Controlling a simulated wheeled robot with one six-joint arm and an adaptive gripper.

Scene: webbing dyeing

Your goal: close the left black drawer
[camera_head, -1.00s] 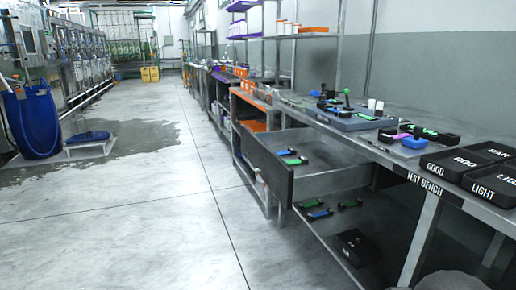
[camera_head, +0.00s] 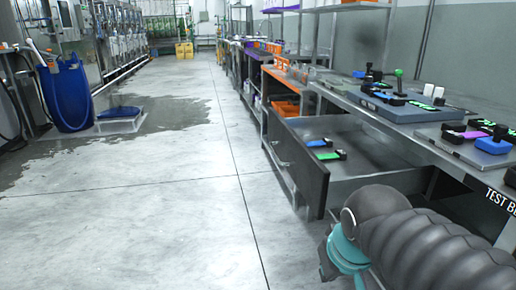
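The black drawer (camera_head: 297,166) under the test bench stands pulled out, its dark front panel facing left into the aisle. Its grey metal tray shows behind the front, with a blue-and-black item (camera_head: 320,143) and a green-and-black item (camera_head: 329,155) inside. My arm, in a dark ribbed sleeve with a teal joint, reaches in from the lower right, in front of the near end of the drawer. A gap shows between the arm and the drawer front. My gripper's fingers are not visible.
The test bench (camera_head: 474,150) carries a grey panel with a green-topped joystick and several small devices. Orange bins (camera_head: 287,108) sit on a shelf beyond the drawer. A blue barrel (camera_head: 68,96) stands far left. The grey floor left of the drawer is clear.

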